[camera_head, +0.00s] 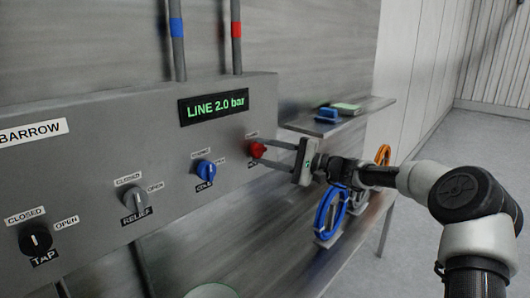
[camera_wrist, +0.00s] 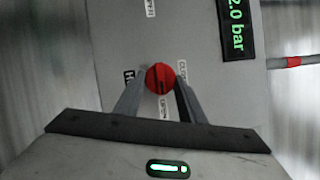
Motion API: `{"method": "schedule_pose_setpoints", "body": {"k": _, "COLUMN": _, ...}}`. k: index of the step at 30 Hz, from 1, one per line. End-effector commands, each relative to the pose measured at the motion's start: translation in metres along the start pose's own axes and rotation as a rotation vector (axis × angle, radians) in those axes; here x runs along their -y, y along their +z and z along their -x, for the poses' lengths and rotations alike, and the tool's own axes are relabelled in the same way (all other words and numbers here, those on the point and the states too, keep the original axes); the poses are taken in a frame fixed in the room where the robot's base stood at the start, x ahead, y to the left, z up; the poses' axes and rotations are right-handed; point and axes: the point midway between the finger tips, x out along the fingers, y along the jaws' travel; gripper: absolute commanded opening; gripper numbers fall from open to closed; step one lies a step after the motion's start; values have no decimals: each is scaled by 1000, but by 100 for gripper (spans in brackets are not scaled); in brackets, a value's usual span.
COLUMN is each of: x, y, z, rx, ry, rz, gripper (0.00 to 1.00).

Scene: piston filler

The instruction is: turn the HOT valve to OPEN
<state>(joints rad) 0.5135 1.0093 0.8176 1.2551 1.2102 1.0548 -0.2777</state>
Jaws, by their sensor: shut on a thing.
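The HOT valve is a red round knob (camera_head: 257,149) at the right end of the grey panel. In the wrist view the red knob (camera_wrist: 160,78) sits mid-picture, with a dark mark that runs up and down, its lower end towards the lower label, which seems to read OPEN (camera_wrist: 163,108). A CLOSED label (camera_wrist: 183,70) is at its right, partly hidden by a finger. My gripper (camera_head: 262,153) reaches in from the right, shut on the red knob with one finger on each side. The labels by the knob are partly covered in the head view.
To the left are a blue knob (camera_head: 206,170), a grey RELIEF knob (camera_head: 133,198) and a black TAP knob (camera_head: 36,239). A display (camera_head: 213,106) reads LINE 2.0 bar. A shelf (camera_head: 375,104) juts out above my gripper; blue (camera_head: 324,222) and orange coils hang below.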

Motion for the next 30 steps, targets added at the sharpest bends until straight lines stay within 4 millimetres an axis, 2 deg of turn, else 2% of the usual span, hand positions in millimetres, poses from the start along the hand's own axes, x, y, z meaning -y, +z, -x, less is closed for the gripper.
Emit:
{"method": "schedule_pose_setpoints", "body": {"k": 13, "x": -1, "y": 0, "z": 0, "rx": 0, "ry": -3, "rz": -11, "gripper": 14}}
{"method": "schedule_pose_setpoints", "body": {"k": 14, "x": -1, "y": 0, "z": 0, "rx": 0, "ry": -3, "rz": -10, "gripper": 41}}
{"method": "schedule_pose_setpoints", "body": {"k": 16, "x": -1, "y": 0, "z": 0, "rx": 0, "ry": -3, "rz": -10, "gripper": 53}}
{"method": "schedule_pose_setpoints", "body": {"k": 26, "x": 0, "y": 0, "z": 1, "rx": -1, "ry": -3, "rz": -8, "gripper": 55}}
{"method": "schedule_pose_setpoints", "body": {"k": 30, "x": 0, "y": -1, "z": 14, "rx": -3, "ry": -3, "rz": -8, "gripper": 55}}
